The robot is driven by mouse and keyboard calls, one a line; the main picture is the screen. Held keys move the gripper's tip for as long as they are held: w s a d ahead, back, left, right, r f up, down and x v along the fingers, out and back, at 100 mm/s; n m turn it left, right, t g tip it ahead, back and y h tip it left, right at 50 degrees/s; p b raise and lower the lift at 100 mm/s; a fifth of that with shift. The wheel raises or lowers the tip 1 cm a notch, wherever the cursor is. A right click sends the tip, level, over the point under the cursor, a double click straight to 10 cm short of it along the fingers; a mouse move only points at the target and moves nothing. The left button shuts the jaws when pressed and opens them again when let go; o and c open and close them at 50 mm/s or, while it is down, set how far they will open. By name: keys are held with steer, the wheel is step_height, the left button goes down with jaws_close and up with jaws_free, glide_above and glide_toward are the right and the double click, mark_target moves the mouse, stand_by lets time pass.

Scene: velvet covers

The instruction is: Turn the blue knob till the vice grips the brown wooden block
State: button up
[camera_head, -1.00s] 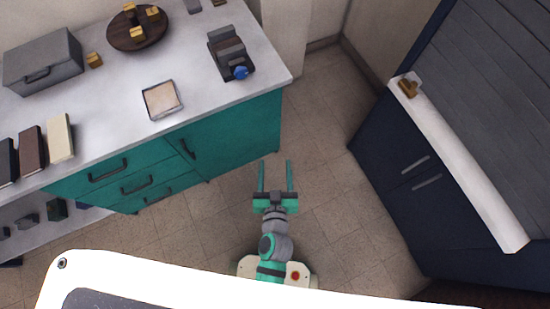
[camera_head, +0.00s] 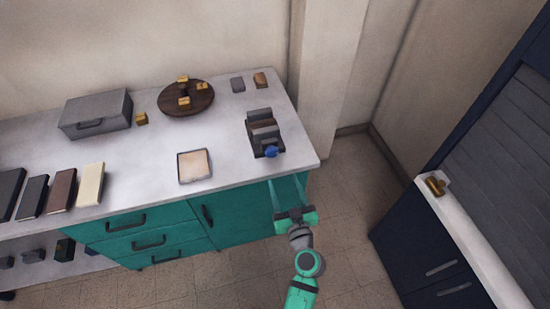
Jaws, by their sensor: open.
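The grey vice (camera_head: 262,131) stands near the right end of the white counter. The blue knob (camera_head: 271,152) is on its front side, facing the counter's front edge. A brown piece (camera_head: 265,128) shows between the vice's grey plates and looks like the wooden block; I cannot tell whether the plates touch it. My gripper (camera_head: 286,192) is open and empty, with its two long teal fingers apart. In the picture it is just below the knob, by the counter's front edge and apart from the knob.
On the counter (camera_head: 225,168) are a tray (camera_head: 194,166), a grey box (camera_head: 95,113), a round brown board (camera_head: 186,98) with yellow blocks, and several books at left. Teal drawers (camera_head: 150,240) lie below. Open floor separates a dark blue cabinet (camera_head: 400,250) at right.

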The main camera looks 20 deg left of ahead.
mark_target(273, 155)
steer(key=x, duration=0.7)
steer(key=r+x, duration=0.1)
steer(key=x, duration=0.3)
steer(key=shift+w+a, duration=0.1)
steer(key=shift+a, duration=0.4)
steer(key=shift+d, duration=0.1)
steer(key=c, duration=1.1)
steer(key=shift+o, duration=0.2)
